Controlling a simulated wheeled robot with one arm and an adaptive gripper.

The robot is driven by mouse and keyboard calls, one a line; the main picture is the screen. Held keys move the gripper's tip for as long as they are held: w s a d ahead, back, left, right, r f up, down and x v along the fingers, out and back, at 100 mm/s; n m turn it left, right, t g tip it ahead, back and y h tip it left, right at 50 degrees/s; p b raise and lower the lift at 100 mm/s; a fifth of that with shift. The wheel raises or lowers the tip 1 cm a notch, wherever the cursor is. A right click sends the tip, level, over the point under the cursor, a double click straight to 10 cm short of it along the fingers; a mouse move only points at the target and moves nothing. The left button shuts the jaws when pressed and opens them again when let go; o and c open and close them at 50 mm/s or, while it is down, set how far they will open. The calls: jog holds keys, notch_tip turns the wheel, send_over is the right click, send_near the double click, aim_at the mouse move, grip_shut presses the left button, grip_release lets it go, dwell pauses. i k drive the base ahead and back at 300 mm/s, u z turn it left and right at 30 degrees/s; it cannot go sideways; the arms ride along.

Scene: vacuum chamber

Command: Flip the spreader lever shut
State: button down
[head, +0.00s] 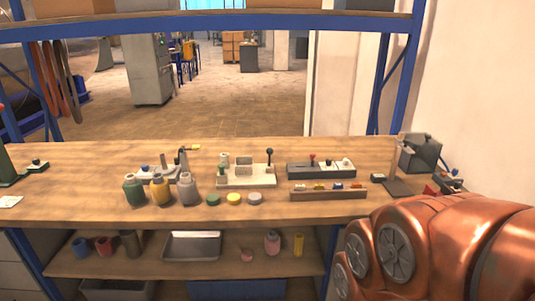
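Several small fixtures with upright handles stand on the wooden bench; I cannot tell for certain which one carries the spreader lever. A pale block fixture (246,181) has a black-knobbed lever (269,158) standing upright at its right end. A dark grey box fixture (321,171) has a red knob (312,158) on top. My gripper is not in view; only my copper-coloured arm shows at the lower right, apart from the fixtures.
Blue posts (392,75) frame the bench. The bench's front left is mostly clear.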

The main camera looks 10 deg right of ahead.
aim_at(270, 150)
jog(key=u, duration=0.6)
jog(key=i, duration=0.8)
jog(key=u, duration=0.85)
